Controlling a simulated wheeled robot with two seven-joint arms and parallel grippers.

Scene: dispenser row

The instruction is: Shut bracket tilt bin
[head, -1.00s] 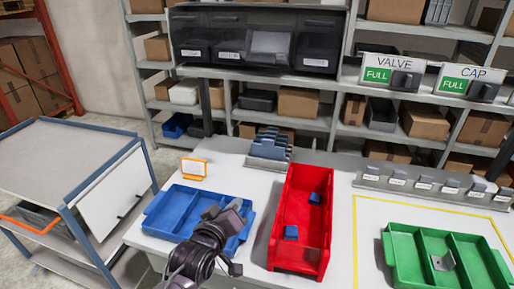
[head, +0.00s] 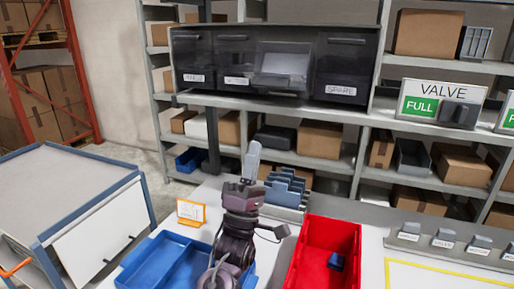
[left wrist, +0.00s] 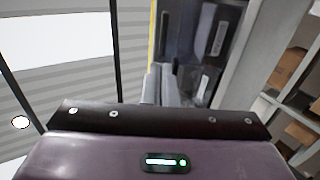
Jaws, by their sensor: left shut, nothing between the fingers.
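A dark row of tilt bins (head: 226,58) sits on the shelf at the back in the head view. Its third bin from the left, the tilt bin (head: 283,66), is tipped open towards me; its label cannot be read. The bins beside it look closed, and the rightmost is labelled SPARE. My left gripper (head: 252,158) points up, shut and empty, below and in front of the open bin, apart from it. In the left wrist view the left fingertips (left wrist: 160,85) are together, with dark bin fronts with white labels (left wrist: 217,38) beyond. My right gripper is not in view.
On the table below stand a blue tray (head: 140,272), a red bin (head: 325,240), a grey-blue rack (head: 288,190) and a small orange-framed sign (head: 190,212). A VALVE sign (head: 440,102) stands on the shelf at right. The space before the dark bins looks clear.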

